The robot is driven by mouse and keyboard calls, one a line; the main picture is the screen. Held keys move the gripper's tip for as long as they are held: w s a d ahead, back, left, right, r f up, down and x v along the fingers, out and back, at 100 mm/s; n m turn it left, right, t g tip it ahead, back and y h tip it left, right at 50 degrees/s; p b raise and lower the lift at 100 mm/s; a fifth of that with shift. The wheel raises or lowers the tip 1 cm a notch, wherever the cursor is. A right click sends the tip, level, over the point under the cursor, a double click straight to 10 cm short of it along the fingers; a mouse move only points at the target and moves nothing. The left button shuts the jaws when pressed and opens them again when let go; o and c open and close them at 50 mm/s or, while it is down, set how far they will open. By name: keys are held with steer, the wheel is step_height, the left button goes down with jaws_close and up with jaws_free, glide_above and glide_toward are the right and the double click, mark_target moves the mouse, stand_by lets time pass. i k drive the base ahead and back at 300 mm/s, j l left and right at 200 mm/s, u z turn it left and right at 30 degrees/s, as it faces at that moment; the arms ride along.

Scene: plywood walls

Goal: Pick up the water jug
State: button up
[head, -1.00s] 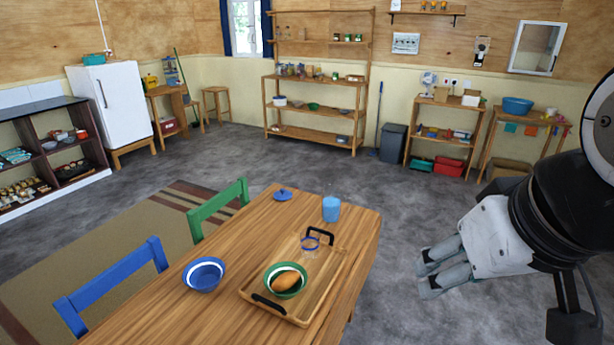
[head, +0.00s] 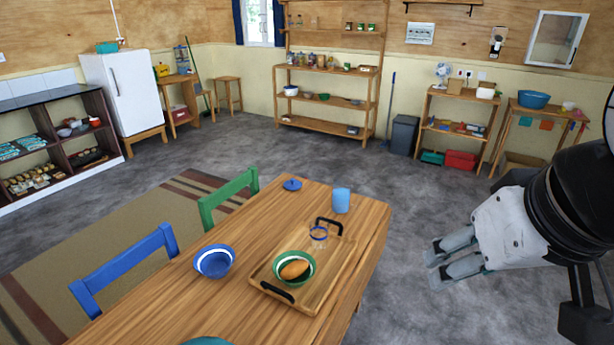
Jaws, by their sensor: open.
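A plain light-blue upright vessel (head: 341,200) stands near the far right corner of the wooden table (head: 160,318); it is the most jug-like thing in view, but I see no handle or spout on it. A clear glass with a blue rim (head: 318,237) stands at the far end of the wooden tray (head: 328,278). My gripper (head: 436,265) is open and empty, out over the floor to the right of the table. It is well apart from the blue vessel, its fingers pointing left.
The tray has black handles and holds a green-rimmed bowl (head: 278,275) with a brown food item. A blue bowl (head: 215,262) and a blue lid-like piece (head: 292,184) lie on the table. Blue (head: 125,268) and green (head: 229,196) chairs stand at its left. Floor right of the table is clear.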

mark_target(343, 187)
steer(key=i+l, duration=0.15)
steer(key=l, duration=0.2)
steer(key=i+l, duration=0.1)
steer(key=l, duration=0.25)
steer(key=i+l+u, duration=0.1)
steer(key=l, duration=0.3)
steer(key=i+l, duration=0.15)
steer(key=l, duration=0.2)
steer(key=i+l, duration=0.1)
steer(key=l, duration=0.25)
steer(key=i+l+u, duration=0.1)
steer(key=l, duration=0.3)
